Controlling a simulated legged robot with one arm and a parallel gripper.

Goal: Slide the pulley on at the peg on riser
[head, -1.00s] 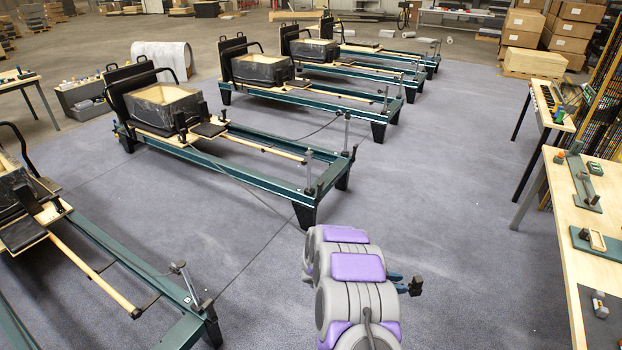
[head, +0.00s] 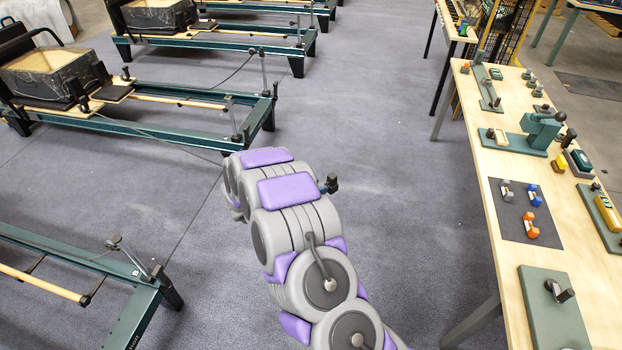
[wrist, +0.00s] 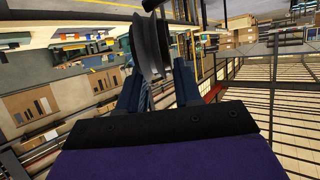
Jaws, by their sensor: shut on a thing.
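My gripper (wrist: 157,85) shows in the wrist view with its two blue fingers shut on a dark grey grooved pulley (wrist: 151,45). The pulley sits between the fingertips, its rim seen nearly edge-on. In the head view my arm hides most of the gripper; a small dark piece (head: 332,183) shows at its end, over open floor. Upright risers stand at the near end of the middle reformer (head: 180,118), one riser (head: 264,72) at its far corner. A tilted post (head: 128,252) is on the lower-left reformer. The pulley is apart from all of them. I cannot make out which post bears the peg.
A long wooden workbench (head: 480,210) runs down the right, holding green fixtures, a dark mat (head: 522,212) with small dumbbells, and other parts. More reformers stand at the back left. Grey floor (head: 400,130) between reformers and bench is clear. A thin cable lies across the floor.

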